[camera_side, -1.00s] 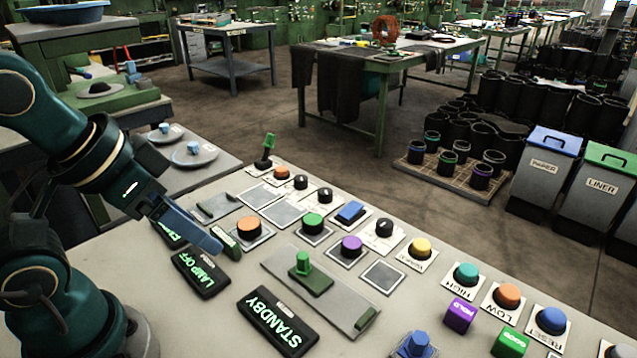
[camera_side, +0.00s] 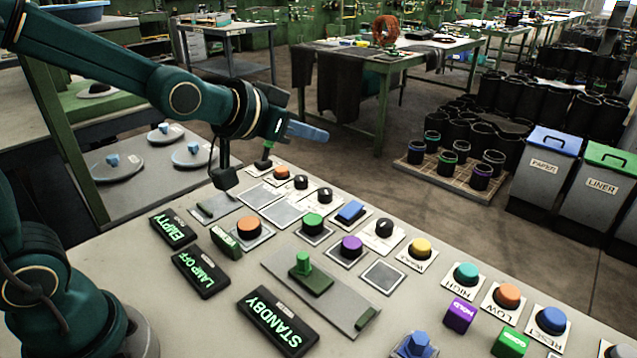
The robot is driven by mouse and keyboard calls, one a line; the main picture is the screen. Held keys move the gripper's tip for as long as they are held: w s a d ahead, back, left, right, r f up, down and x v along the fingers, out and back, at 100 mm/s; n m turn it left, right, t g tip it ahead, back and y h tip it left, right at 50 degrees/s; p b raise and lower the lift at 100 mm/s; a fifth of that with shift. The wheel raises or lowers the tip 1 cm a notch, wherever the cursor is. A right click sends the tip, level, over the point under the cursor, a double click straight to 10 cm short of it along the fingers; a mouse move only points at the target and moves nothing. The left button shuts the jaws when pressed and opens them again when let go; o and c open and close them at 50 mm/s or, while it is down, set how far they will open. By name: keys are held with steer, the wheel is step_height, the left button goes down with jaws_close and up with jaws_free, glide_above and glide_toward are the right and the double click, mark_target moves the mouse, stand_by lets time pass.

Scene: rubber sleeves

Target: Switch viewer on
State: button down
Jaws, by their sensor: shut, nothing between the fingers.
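My gripper (camera_side: 308,132) is shut and empty, with its blue fingers pointing right above the far edge of the control panel (camera_side: 350,285). A lever (camera_side: 266,157) stands at the panel's far edge, just below my gripper; its upper part is partly hidden by my wrist. I cannot tell whether they touch. Three dark displays with green letters lie at the left: EMPTY (camera_side: 173,228), LAMP OFF (camera_side: 201,272) and STANDBY (camera_side: 277,321). A small green-and-white piece (camera_side: 226,242) sits beside an orange button (camera_side: 249,227); its lettering is too small to read surely.
Plates (camera_side: 118,164) with blue knobs lie at the left. Bins (camera_side: 546,170) stand beyond the panel.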

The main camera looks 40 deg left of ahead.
step_height(320, 180, down, 8)
steer(key=w+g, duration=0.1)
steer(key=w, duration=0.1)
steer(key=shift+w, duration=0.3)
steer(key=shift+w, duration=0.1)
glide_above(351, 210)
steer(key=f, duration=0.5)
steer(key=shift+s+a+f, duration=0.1)
steer(key=shift+s+f, duration=0.25)
steer(key=shift+f, duration=0.05)
steer(key=shift+w+f, duration=0.2)
steer(key=shift+f, duration=0.95)
steer(key=shift+w+f, duration=0.2)
steer(key=shift+f, duration=0.65)
